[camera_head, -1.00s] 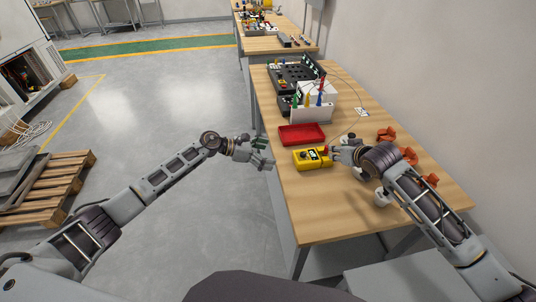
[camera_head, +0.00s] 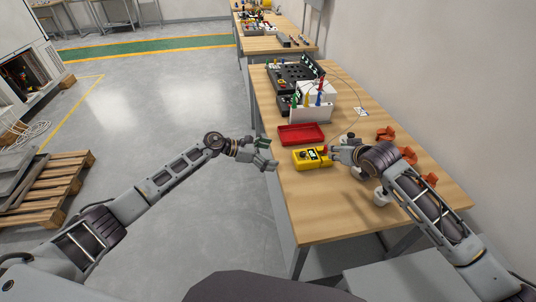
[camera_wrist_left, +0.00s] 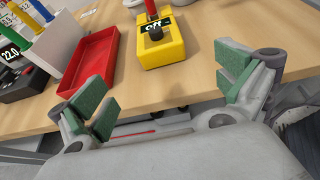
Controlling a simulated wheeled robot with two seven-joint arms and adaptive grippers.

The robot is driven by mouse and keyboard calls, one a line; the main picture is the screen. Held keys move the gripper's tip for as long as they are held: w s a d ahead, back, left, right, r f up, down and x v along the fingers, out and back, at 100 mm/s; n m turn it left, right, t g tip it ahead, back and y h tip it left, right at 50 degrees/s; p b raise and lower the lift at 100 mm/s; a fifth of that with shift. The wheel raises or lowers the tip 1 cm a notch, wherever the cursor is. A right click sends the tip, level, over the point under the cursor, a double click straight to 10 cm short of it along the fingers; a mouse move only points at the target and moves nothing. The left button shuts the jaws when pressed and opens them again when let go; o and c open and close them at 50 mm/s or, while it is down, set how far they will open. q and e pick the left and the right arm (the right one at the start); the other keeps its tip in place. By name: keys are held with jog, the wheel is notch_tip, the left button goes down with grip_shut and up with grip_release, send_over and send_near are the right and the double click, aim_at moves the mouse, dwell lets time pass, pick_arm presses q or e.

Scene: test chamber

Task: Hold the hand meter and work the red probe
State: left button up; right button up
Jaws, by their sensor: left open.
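The yellow hand meter (camera_head: 308,161) lies on the wooden table in front of the red tray; it also shows in the left wrist view (camera_wrist_left: 165,52), its display reading "off". A red probe (camera_wrist_left: 151,7) stands at the meter's far end, cut off by the top of the wrist view. In the head view a small red part shows beside my right gripper (camera_head: 334,154). That gripper is at the meter's right end; its fingers are too small to read. My left gripper (camera_head: 266,155) is open and empty, by the table's left edge; its green-padded fingers (camera_wrist_left: 168,95) are wide apart.
The red tray (camera_head: 301,142) lies behind the meter. A white holder (camera_head: 312,113) with coloured handles stands beyond it, near a dark case (camera_head: 295,72). Several orange pieces (camera_head: 408,155) lie at the right. The table's front is clear.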

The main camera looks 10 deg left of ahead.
aim_at(294, 158)
pick_arm(q)
jog(key=shift+x, duration=6.2)
jog(key=shift+r, duration=0.1)
jog(key=c, duration=1.3)
jog(key=o, duration=1.3)
jog(key=shift+a, duration=0.15)
jog(key=v, duration=1.1)
jog(key=shift+s+a, duration=0.2)
jog(key=shift+a, duration=0.1)
